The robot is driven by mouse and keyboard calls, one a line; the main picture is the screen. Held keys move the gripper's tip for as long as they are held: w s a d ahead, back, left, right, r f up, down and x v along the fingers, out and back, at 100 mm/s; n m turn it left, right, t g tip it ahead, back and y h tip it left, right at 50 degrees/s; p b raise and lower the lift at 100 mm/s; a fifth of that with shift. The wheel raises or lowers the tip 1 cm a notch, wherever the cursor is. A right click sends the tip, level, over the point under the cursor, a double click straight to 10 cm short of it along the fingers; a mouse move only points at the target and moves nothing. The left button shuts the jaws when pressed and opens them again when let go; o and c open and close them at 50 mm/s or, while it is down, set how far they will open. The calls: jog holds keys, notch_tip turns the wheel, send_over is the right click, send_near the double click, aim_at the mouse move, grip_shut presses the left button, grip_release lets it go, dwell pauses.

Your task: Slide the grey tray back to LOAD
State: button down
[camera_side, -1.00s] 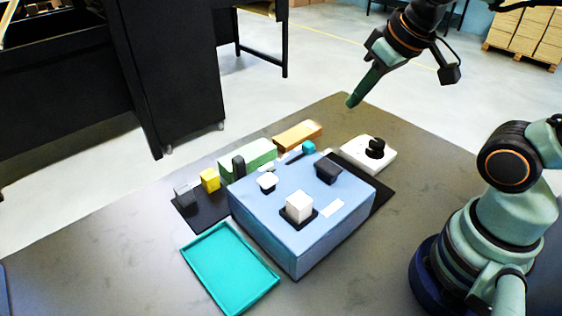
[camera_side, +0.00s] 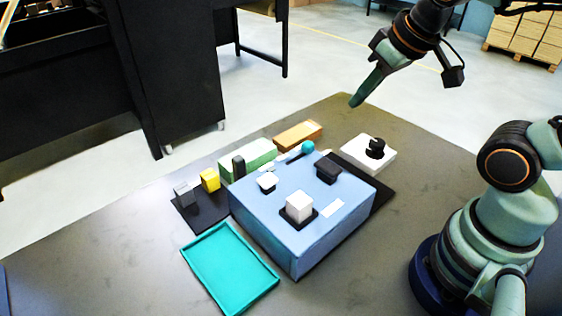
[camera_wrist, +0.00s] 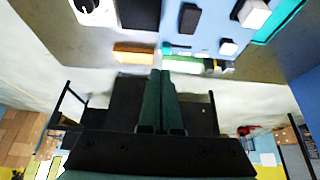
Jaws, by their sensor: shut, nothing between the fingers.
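No tray that is plainly grey shows. A small dark, tray-like square (camera_side: 287,218) lies on top of the blue box (camera_side: 262,212), with a white cube (camera_side: 299,204) standing on it. The white cube also shows in the wrist view (camera_wrist: 255,14). A blank-looking white label (camera_side: 333,208) lies on the box to the right of the square; I cannot read any LOAD mark. My gripper (camera_side: 356,101) is shut and empty, in the air beyond the box, apart from everything. Its closed fingers also show in the wrist view (camera_wrist: 161,74).
A dark block (camera_side: 328,170), a white button (camera_side: 267,182) and a teal knob (camera_side: 308,146) are on the box. Green (camera_side: 250,158) and orange (camera_side: 298,134) blocks stand behind it. A white base with black knob (camera_side: 362,160) stands right. A teal tray (camera_side: 228,268) lies in front.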

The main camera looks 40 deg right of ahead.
jog(key=c, duration=0.9)
grip_release()
jog(key=shift+w, duration=0.1)
jog(key=o, duration=0.3)
jog(key=w+a+r+g, duration=0.1)
jog(key=w+a, duration=0.2)
jog(key=w, duration=0.2)
jog(key=shift+r+g, duration=0.15)
jog(key=shift+g, duration=0.15)
jog(key=g, duration=0.4)
send_near(240, 170)
jog(key=shift+w+d+r, duration=0.4)
jog(key=shift+w+r, duration=0.1)
jog(key=shift+w, duration=0.1)
jog(key=shift+a+f, duration=0.1)
jog(key=shift+f, duration=0.4)
notch_tip(240, 170, down, 11)
jog(key=shift+f, duration=0.2)
grip_shut()
